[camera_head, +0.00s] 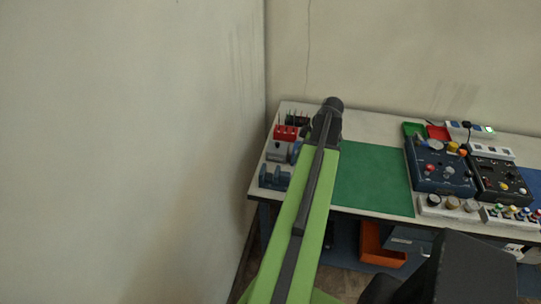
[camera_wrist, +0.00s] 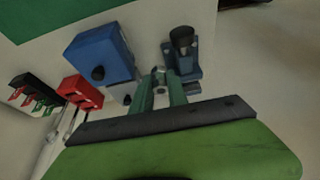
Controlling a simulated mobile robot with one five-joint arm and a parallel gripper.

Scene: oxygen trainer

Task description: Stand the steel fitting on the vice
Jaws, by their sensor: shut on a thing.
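My gripper (camera_wrist: 163,92) shows in the wrist view with its two green fingers close together. It is shut on a small grey piece, the steel fitting (camera_wrist: 160,74), which shows only a little at the fingertips. The blue vice (camera_wrist: 184,62) is just beyond and right of the fingertips in the wrist view, with a dark cylindrical part at its far end. I cannot tell whether the fitting touches the vice. In the head view the vice (camera_head: 274,178) stands at the table's front left corner. There my arm hides the fingertips and the fitting.
A blue box with a black knob (camera_wrist: 100,56) stands left of the vice in the wrist view, close to the fingers. A red rack (camera_head: 286,133) is behind the vice. A green mat (camera_head: 372,178) lies bare mid-table. Blue and black trainer units (camera_head: 440,172) stand to the right.

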